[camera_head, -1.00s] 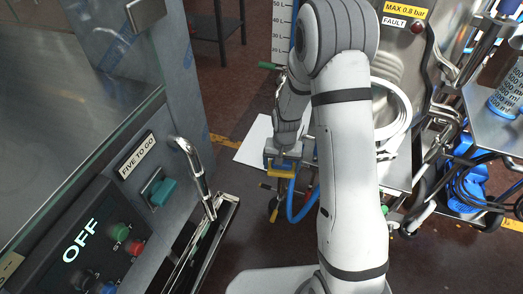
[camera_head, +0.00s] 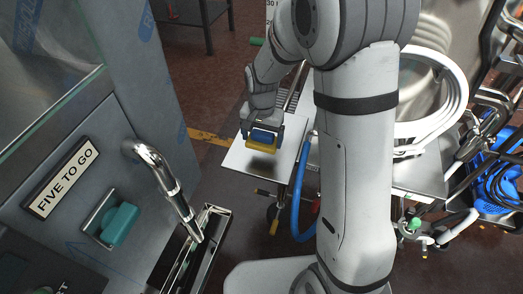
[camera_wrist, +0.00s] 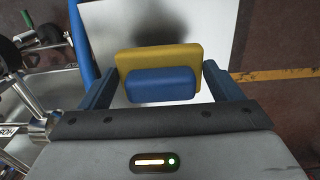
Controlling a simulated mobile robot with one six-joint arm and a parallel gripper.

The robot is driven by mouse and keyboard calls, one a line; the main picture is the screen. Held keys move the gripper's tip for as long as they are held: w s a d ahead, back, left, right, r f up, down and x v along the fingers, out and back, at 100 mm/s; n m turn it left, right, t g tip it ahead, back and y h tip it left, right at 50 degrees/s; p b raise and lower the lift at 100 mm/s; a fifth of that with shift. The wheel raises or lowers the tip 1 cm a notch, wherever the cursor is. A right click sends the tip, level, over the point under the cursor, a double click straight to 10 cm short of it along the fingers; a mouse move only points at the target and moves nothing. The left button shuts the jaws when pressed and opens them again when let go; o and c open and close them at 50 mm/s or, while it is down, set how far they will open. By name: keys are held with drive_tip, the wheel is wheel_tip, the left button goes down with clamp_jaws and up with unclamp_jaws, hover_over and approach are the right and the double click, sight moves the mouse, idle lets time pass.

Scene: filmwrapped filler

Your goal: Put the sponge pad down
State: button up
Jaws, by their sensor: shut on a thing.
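The sponge pad (camera_head: 263,146) is yellow with a blue block on its back. My gripper (camera_head: 264,133) is shut on it and holds it over a flat white board (camera_head: 284,167). A dark shadow lies on the board just below the pad, so the pad looks a little above the surface. In the wrist view the yellow pad (camera_wrist: 160,58) and its blue block (camera_wrist: 160,86) lie between the two fingers of my gripper (camera_wrist: 160,88). The white board (camera_wrist: 215,25) fills the space behind them. The pad's underside is hidden.
A blue hose (camera_head: 299,195) hangs by the board's right edge. A steel cart with a coiled white hose (camera_head: 452,105) stands at right. A grey panel with a teal latch (camera_head: 119,223) and a chrome handle (camera_head: 161,170) is at left. The board around the pad looks bare.

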sight(261, 142)
wheel_tip(261, 142, down, 5)
drive_tip(key=shift+a+f+b, duration=0.1)
drive_tip(key=shift+a+b, duration=0.05)
drive_tip(key=shift+b, duration=0.75)
drive_tip(key=shift+s, duration=0.1)
drive_tip(key=o, duration=0.4)
drive_tip(key=shift+f, duration=0.1)
drive_tip(key=o, duration=0.3)
